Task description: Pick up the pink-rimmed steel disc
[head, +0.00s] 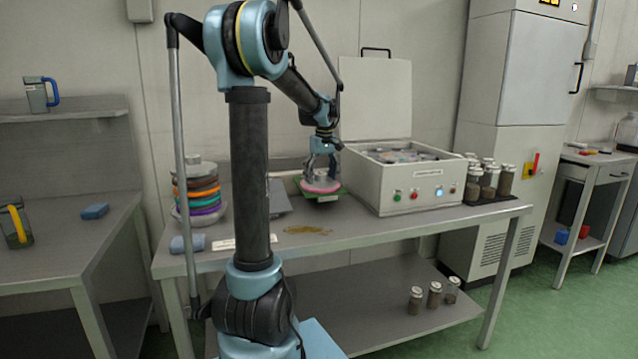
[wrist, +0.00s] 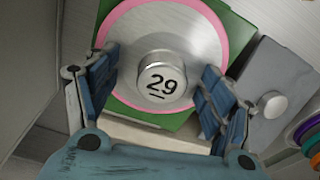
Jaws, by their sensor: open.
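The pink-rimmed steel disc (wrist: 125,55) rests on a green base (wrist: 228,30) in the wrist view. Its raised steel knob (wrist: 162,80) bears the number 29. In the head view the disc (head: 320,186) is on the table, left of the white box. My gripper (head: 322,168) is above the disc, pointing down. In the wrist view my gripper (wrist: 160,92) is open, with one blue-padded finger on each side of the knob. I cannot tell whether the fingers touch it.
The open white box (head: 400,190) stands right of the disc, with several jars (head: 488,180) beyond it. A stack of coloured-rim discs (head: 197,190) stands to the left.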

